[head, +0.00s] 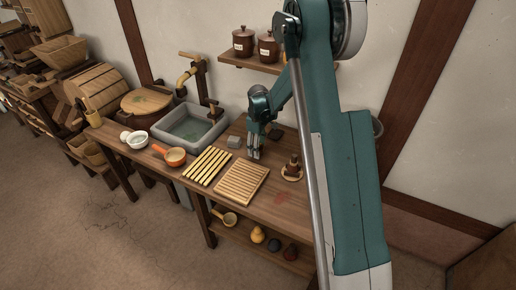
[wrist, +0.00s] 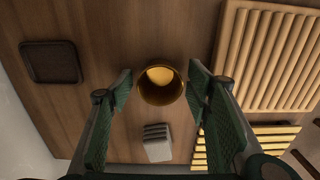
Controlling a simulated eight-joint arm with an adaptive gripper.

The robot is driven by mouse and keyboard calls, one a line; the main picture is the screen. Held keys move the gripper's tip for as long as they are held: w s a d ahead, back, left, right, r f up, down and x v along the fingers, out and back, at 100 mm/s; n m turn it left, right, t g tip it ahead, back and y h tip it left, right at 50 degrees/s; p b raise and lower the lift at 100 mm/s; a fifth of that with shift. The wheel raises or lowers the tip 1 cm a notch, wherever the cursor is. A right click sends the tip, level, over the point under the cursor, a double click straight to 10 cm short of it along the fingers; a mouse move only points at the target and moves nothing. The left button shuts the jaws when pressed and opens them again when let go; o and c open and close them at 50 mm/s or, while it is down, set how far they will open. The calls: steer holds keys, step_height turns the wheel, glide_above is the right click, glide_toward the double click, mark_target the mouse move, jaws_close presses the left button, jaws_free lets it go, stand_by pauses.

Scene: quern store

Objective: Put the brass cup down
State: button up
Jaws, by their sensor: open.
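The brass cup (wrist: 160,93) shows in the wrist view, seen from above with its round opening toward the camera and a pale yellow inside. It appears to stand upright on the brown wooden counter (wrist: 115,30). My gripper (wrist: 161,84) is open, with one green finger on each side of the cup and a visible gap on both sides. In the head view my gripper (head: 254,154) points down low over the counter, beyond the slatted board. I cannot make out the cup in the head view.
A grey block (wrist: 157,143) lies close to the cup. A dark square tray (wrist: 50,62), a slatted wooden board (wrist: 232,50) and a yellow slatted rack (head: 207,165) lie around. The stone sink (head: 207,137), orange pan (head: 174,157) and small bottle (head: 293,167) are farther off.

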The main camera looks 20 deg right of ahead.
steer(key=shift+r, duration=0.15)
step_height(320, 180, up, 12)
steer(key=p, duration=0.2)
stand_by(0.4)
stand_by(0.6)
steer(key=s+a+r+m+t, duration=0.2)
steer(key=s+r, duration=0.8)
steer(key=s+a+r+m+t, duration=0.1)
steer(key=s+a+r+m, duration=0.1)
steer(key=s+r, duration=0.8)
steer(key=s+a+r+m+t, duration=0.1)
steer(key=s+m+t, duration=0.3)
steer(key=s, duration=2)
steer(key=shift+s+a+r+m, duration=0.2)
steer(key=shift+s+a+m, duration=0.05)
steer(key=shift+a+m, duration=0.3)
